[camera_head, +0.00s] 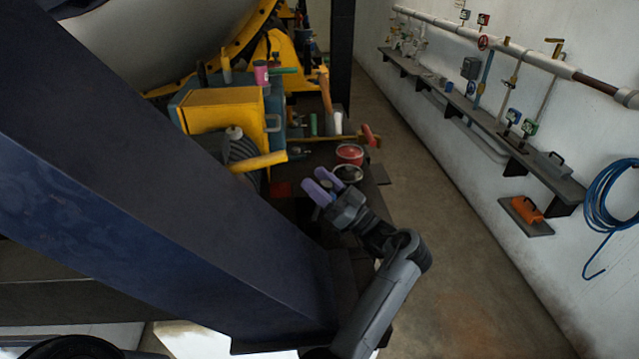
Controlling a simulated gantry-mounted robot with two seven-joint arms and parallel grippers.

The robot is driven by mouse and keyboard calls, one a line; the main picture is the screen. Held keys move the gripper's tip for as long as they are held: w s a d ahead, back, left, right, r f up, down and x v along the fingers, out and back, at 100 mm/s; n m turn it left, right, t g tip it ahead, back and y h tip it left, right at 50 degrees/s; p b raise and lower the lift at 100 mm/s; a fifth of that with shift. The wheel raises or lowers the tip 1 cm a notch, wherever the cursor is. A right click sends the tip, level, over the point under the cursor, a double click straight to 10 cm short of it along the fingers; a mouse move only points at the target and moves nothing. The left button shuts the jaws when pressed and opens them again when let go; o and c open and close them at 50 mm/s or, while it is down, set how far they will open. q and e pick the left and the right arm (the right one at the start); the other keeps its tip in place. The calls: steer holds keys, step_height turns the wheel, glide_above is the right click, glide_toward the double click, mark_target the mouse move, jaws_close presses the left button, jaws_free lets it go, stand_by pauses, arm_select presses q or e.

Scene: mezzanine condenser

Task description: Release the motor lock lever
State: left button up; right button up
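A yellow box-like machine (220,108) stands on the cluttered bench left of centre. A grey ribbed round part (240,148), motor-like, sits at its near side. A thick yellow bar (260,161) sticks out to the right there; it may be the lock lever, but I cannot be sure. A large dark beam hides the machine's lower left.
A red round tin (349,154) and a dark round container (347,174) stand just beyond my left gripper. A red-ended tool (368,136) and several bottles crowd the bench. The floor aisle (440,220) is clear. An orange tool (526,209) lies on a wall shelf.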

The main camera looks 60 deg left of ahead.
arm_select(q)
steer(key=shift+d+f, duration=0.1)
steer(key=shift+f, duration=0.05)
arm_select(e)
steer(key=shift+f, duration=0.15)
arm_select(q)
steer(key=shift+w+d+f+b, duration=0.1)
steer(key=shift+d+f+b, duration=0.05)
steer(key=shift+b, duration=0.25)
steer(key=w+d+b, duration=0.1)
steer(key=d, duration=0.1)
steer(key=w+d+b, duration=0.1)
steer(key=d+b, duration=0.1)
steer(key=w+d+f+b, duration=0.1)
steer(key=d+b, duration=0.1)
steer(key=shift+d, duration=0.35)
steer(key=d+b, duration=0.1)
steer(key=b, duration=0.2)
steer(key=w+d+b, duration=0.1)
steer(key=d+b, duration=0.1)
steer(key=b, duration=0.1)
steer(key=w+d+r+b, duration=0.1)
steer(key=b, duration=0.2)
steer(key=shift+d, duration=0.35)
arm_select(e)
step_height(320, 180, down, 15)
steer(key=shift+a, duration=0.1)
steer(key=shift+c, duration=0.3)
